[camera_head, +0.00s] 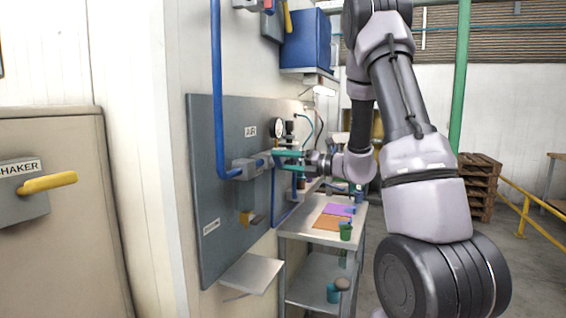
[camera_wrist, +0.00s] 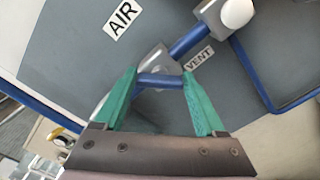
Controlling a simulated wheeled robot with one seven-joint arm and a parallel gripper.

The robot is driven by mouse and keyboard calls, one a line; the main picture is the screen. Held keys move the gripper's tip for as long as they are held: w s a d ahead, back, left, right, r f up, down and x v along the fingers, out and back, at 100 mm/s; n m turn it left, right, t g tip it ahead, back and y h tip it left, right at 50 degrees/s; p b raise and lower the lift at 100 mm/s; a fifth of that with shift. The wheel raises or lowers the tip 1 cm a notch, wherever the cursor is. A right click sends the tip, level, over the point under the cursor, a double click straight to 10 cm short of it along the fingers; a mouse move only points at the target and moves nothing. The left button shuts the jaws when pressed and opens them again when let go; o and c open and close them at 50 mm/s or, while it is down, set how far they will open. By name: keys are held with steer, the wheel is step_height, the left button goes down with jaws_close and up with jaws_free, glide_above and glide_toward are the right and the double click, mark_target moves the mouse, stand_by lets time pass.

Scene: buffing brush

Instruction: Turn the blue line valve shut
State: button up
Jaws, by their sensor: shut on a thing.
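The blue line (camera_head: 218,90) comes down the wall, bends, and runs into a grey valve (camera_head: 247,168) on the grey panel, below the AIR label. In the wrist view the grey valve body (camera_wrist: 154,60) sits just beyond my fingertips, with the blue pipe (camera_wrist: 188,40) leading up and right. My gripper (camera_wrist: 160,76) has its green fingers on either side of a short blue handle (camera_wrist: 160,81), shut on it. In the head view my gripper (camera_head: 278,161) is at the valve's right side; the handle is hard to make out there.
A grey panel (camera_head: 222,225) carries the valve, a gauge (camera_head: 277,128) and a lower yellow-and-grey fitting (camera_head: 249,217). A small shelf (camera_head: 252,273) juts out below. A metal cart (camera_head: 296,235) with cups stands right of the panel. A SHAKER box (camera_head: 22,205) is at left.

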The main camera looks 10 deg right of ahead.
steer(key=shift+f+m, duration=0.2)
steer(key=shift+m, duration=4)
steer(key=o, duration=1.3)
steer(key=v, duration=1.1)
